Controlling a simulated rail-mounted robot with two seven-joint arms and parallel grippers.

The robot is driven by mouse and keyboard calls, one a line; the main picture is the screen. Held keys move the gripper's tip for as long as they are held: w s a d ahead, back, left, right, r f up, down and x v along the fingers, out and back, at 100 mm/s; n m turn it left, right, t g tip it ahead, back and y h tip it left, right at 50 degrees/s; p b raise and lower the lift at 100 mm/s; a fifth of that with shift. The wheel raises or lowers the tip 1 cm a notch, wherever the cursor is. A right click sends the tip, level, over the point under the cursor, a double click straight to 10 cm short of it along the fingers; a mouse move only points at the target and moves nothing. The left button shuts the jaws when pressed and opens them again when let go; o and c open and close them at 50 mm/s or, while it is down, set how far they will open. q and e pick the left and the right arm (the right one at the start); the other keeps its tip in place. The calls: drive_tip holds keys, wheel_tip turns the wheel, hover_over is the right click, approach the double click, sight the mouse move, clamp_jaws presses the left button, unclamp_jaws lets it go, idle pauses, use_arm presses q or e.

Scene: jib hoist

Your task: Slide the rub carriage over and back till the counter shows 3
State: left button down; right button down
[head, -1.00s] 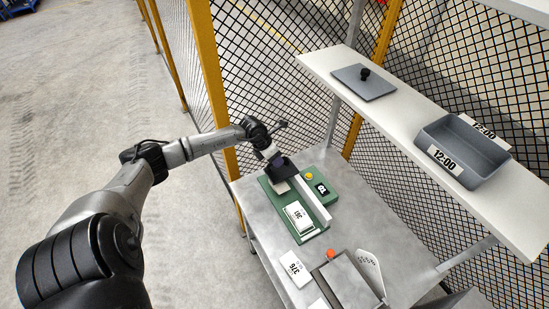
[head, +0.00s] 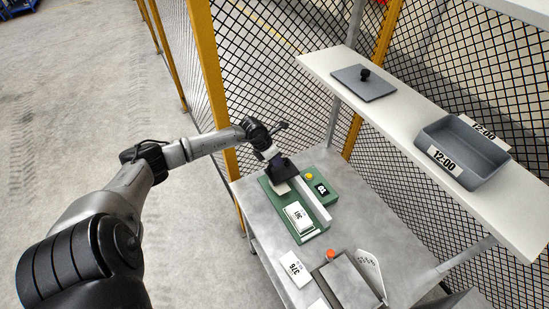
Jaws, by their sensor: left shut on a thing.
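The green rub tester (head: 264,184) stands on the grey table. Its rub carriage is largely hidden under my left gripper (head: 276,168), which is shut on it at the far left end of the machine. A pale block (head: 283,188) shows just below the gripper. A white card (head: 298,216) with printed digits lies on the machine's near end. A light rail (head: 314,204) runs along its right side. The small dark counter (head: 321,189) shows white digits too small to read surely. A yellow button (head: 309,176) sits beside it. My right gripper is not in view.
A white labelled card (head: 294,268) and a grey box (head: 350,282) with an orange knob (head: 330,254) are at the table's near end. Mesh fence stands behind.

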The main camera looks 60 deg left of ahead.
use_arm(q)
drive_tip(key=d+p, duration=0.5)
drive_tip(key=d, duration=1)
drive_tip(key=shift+p, duration=0.3)
drive_tip(key=shift+r, duration=0.1)
drive_tip(key=c, duration=1.1)
unclamp_jaws()
drive_tip(key=shift+d, duration=0.15)
drive_tip(key=shift+c, duration=0.2)
drive_tip(key=v, duration=1.3)
drive_tip(key=shift+s+r, duration=0.25)
drive_tip(key=shift+r, duration=0.05)
